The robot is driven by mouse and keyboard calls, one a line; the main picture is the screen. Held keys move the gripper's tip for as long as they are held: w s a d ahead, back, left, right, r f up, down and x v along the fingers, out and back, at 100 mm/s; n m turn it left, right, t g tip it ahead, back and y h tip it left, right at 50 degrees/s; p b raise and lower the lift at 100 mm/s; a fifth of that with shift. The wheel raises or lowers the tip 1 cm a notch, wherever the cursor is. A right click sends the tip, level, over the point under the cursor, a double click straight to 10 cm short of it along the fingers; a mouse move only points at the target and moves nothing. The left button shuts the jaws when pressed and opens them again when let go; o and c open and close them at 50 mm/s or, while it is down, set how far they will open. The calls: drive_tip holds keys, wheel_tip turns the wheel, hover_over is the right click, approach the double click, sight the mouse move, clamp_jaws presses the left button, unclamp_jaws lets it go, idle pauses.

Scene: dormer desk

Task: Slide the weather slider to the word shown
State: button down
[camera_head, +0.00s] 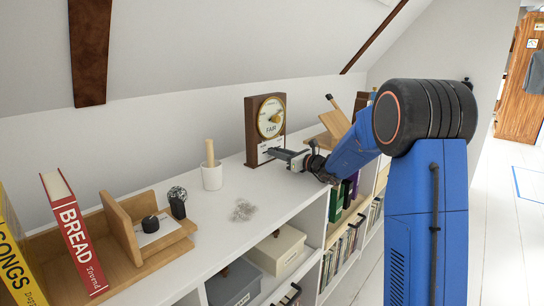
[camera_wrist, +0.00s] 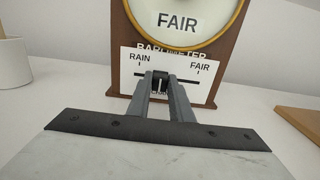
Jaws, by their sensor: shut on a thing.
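A brown wooden barometer (camera_head: 251,126) stands upright on the white shelf top. Its round, brass-rimmed dial (camera_wrist: 178,22) reads FAIR. Below the dial is a white plate (camera_wrist: 208,92) with RAIN at its left and FAIR at its right; lettering under the slot's middle is mostly hidden by my fingers. A dark slider knob (camera_wrist: 160,76) sits in the plate's slot, between the two words. My gripper (camera_wrist: 160,87) is shut on the knob. In the head view my gripper (camera_head: 272,153) reaches the barometer's front from the right.
A white cup with a wooden stick (camera_head: 212,176) stands left of the barometer. Further left are a dark mesh holder (camera_head: 177,203), a wooden book stand (camera_head: 122,228) and books (camera_head: 75,232). A wooden stand (camera_head: 335,123) is to the right.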

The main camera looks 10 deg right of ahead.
sight(280, 146)
drive_tip(key=w+d, duration=0.2)
drive_tip(key=d, duration=0.1)
drive_tip(key=w+d, duration=0.2)
drive_tip(key=shift+d, duration=0.2)
drive_tip(key=c, duration=1.6)
unclamp_jaws()
drive_tip(key=shift+d, duration=0.1)
drive_tip(key=shift+o, duration=0.2)
drive_tip(key=v, duration=1.7)
drive_tip(key=shift+s+d, duration=0.1)
drive_tip(key=shift+s, duration=0.05)
